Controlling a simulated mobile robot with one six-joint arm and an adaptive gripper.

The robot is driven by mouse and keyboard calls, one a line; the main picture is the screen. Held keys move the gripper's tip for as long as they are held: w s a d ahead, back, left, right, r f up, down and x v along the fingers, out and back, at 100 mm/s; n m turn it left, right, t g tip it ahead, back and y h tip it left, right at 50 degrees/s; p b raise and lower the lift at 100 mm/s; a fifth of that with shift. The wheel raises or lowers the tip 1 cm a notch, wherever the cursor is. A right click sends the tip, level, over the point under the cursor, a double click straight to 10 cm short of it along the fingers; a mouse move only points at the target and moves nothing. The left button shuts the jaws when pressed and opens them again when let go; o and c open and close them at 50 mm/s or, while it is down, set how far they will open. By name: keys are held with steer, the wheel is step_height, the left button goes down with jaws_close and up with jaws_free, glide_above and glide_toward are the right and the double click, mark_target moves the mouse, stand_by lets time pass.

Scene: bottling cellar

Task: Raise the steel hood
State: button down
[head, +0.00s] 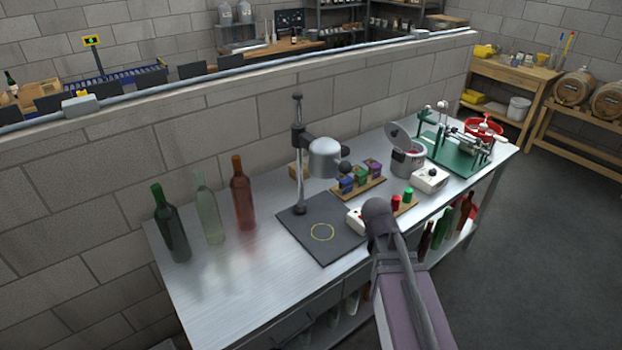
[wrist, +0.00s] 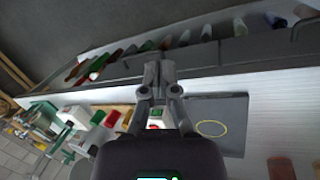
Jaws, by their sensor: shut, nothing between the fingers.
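The steel hood (head: 325,157) is a rounded grey cap on a bracket of an upright post (head: 298,165). It hangs above a dark base plate (head: 300,238) marked with a yellow ring. A dark round knob (head: 345,167) shows at the hood's right side. In the wrist view I see the plate (wrist: 232,112) but cannot make out the hood. My gripper (wrist: 160,66) is shut and empty, over the bench's front edge beside the plate. In the head view my arm reaches in from the lower right, apart from the hood, and hides the fingertips.
Three bottles (head: 211,207) stand left on the bench. Small coloured boxes on a wooden board (head: 372,190), a lidded pot (head: 407,160) and a green machine (head: 450,150) stand right. A white control box (head: 355,222) is partly behind my arm. The front-left bench top is clear.

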steer(key=w+a+n+t+h+b, duration=0.5)
steer(key=w+a+n+h+b, duration=0.4)
steer(key=w+n, duration=0.3)
steer(key=w+a+r+n+t+h+b, duration=0.1)
steer(key=w+a+r+n+t+b, duration=0.1)
steer(key=a, duration=0.8)
steer(key=w+a+r+n+t+h+b, duration=0.2)
steer(key=a+n+t+b, duration=0.3)
steer(key=a, duration=0.6)
steer(key=r+n+t, duration=0.1)
steer(key=n, duration=0.1)
steer(key=shift+r+n+h, duration=0.2)
steer(key=shift+n+h, duration=0.1)
steer(key=shift+n, duration=0.1)
steer(key=w+d+r+p, duration=0.6)
steer(key=d, duration=0.1)
steer(key=shift+d+r, duration=0.2)
steer(key=shift+w, duration=0.1)
